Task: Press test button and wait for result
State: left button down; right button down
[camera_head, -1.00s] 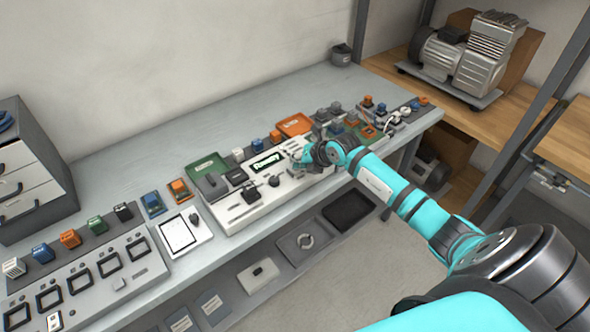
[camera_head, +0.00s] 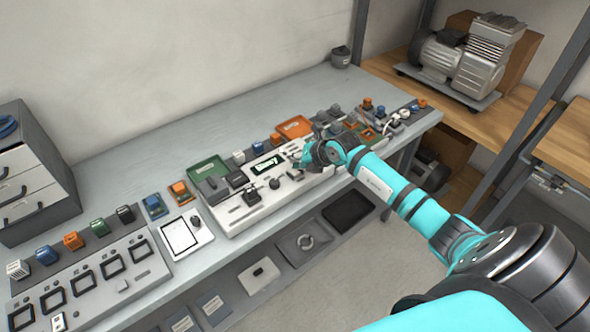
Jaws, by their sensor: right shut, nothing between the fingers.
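A white test unit (camera_head: 232,222) lies on the grey workbench, with a small lit green display (camera_head: 268,164), dark knobs and dark parts on its top. The display's text is too small to read for certain. My right gripper (camera_head: 296,157) is shut and empty at the right part of this unit, just right of the display. Its fingertips point down at the panel and cover what lies beneath, so the test button is hidden or cannot be told apart, and contact cannot be told. My left gripper is not in view.
A drawer cabinet (camera_head: 33,172) stands far left. A compressor (camera_head: 463,57) sits on the wooden shelf.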

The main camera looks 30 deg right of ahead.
aim_at(297, 171)
notch_tip(297, 171, up, 5)
jog(key=p, duration=0.4)
dwell(0.3)
dwell(0.6)
